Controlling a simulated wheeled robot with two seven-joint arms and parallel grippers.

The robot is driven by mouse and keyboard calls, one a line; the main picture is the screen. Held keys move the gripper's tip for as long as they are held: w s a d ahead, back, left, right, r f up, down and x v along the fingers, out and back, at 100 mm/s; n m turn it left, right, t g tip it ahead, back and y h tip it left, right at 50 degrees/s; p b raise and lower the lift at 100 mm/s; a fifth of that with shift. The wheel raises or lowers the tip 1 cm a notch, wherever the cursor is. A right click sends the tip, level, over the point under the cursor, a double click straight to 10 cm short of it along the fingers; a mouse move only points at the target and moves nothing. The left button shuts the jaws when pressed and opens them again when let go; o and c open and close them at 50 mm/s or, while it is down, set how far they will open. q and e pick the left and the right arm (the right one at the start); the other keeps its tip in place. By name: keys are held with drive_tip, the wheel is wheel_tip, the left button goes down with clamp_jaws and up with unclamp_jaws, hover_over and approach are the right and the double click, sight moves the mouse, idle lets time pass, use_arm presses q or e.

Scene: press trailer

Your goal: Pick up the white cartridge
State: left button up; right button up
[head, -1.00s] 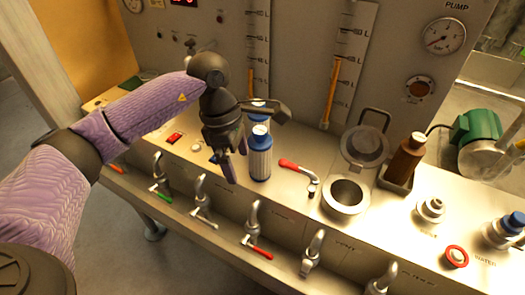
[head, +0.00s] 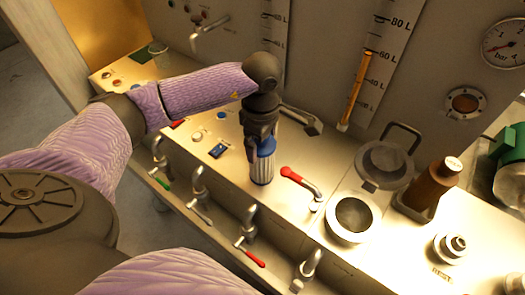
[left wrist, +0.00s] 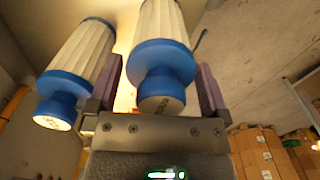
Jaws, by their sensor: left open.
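A white pleated cartridge (head: 262,170) with blue end caps stands upright on the metal counter in the head view. My left gripper (head: 262,135) points down at its top, open. In the left wrist view, the two fingers (left wrist: 160,85) stand either side of one cartridge (left wrist: 163,25), near its blue cap; I see a gap on the right, and cannot tell about contact on the left. A second, similar cartridge (left wrist: 78,55) is outside the left finger. In the head view only one cartridge shows clearly; my gripper hides what is behind. My right gripper is not in view.
A red-handled lever (head: 298,180) stands just right of the cartridge. Further right are an open round port (head: 353,215) with a raised lid (head: 383,162) and a brown bottle (head: 432,185). Several taps line the front edge; the gauge panel rises behind.

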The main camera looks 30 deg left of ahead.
use_arm(q)
drive_tip(key=shift+f, duration=0.7)
drive_tip(key=shift+r, duration=0.1)
clamp_jaws()
